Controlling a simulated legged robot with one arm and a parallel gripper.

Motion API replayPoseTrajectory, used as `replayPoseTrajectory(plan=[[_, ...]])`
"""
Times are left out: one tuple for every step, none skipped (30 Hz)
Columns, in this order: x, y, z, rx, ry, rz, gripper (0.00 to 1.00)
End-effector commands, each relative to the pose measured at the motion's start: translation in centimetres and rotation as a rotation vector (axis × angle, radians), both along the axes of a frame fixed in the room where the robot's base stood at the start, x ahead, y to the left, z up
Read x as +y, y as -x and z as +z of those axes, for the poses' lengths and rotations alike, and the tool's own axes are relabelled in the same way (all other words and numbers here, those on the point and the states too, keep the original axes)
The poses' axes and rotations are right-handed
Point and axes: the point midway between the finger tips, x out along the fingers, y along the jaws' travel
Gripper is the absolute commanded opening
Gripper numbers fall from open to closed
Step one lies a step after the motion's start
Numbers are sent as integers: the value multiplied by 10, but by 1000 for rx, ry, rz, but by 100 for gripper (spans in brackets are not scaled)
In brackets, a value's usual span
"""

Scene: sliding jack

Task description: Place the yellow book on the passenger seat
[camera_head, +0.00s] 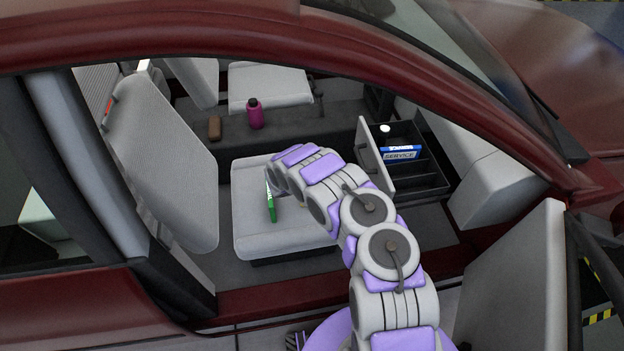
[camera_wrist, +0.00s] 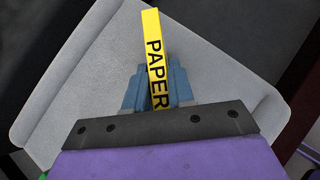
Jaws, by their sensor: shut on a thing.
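The yellow book (camera_wrist: 152,40), with "PAPER" in black letters, is held between the fingers of my gripper (camera_wrist: 157,88) in the wrist view. My gripper is shut on it. Behind the book lies the light grey passenger seat (camera_wrist: 80,95), which also shows in the head view (camera_head: 250,215). My arm reaches through the open door over the seat. In the head view my arm hides the gripper and nearly all of the book. I cannot tell whether the book touches the seat.
A green item (camera_head: 270,203) lies on the seat. The open glove box (camera_head: 420,172) holds a blue "SERVICE" book (camera_head: 400,153). A magenta bottle (camera_head: 255,114) and a brown item (camera_head: 214,128) are beyond the seat. The seat backrest (camera_head: 160,165) stands at left, the open door (camera_head: 515,280) at right.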

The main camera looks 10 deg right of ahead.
Motion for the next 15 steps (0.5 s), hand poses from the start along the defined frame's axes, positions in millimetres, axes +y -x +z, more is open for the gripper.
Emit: replayPoseTrajectory(plan=[[0,0,1,-1,1,0,0],[0,0,1,-1,1,0,0],[0,0,0,0,0,0,0],[0,0,-1,0,0,0,0],[0,0,-1,0,0,0,0],[0,0,-1,-1,-1,1,26],[0,0,-1,-1,0,1,29],[0,0,-1,-1,0,1,32],[0,0,-1,-1,0,1,36],[0,0,-1,-1,0,1,39],[0,0,-1,-1,-1,1,41],[0,0,-1,-1,-1,0,45],[0,0,-1,-1,-1,0,48],[0,0,-1,0,-1,-1,49],[0,0,-1,-1,-1,0,49]])
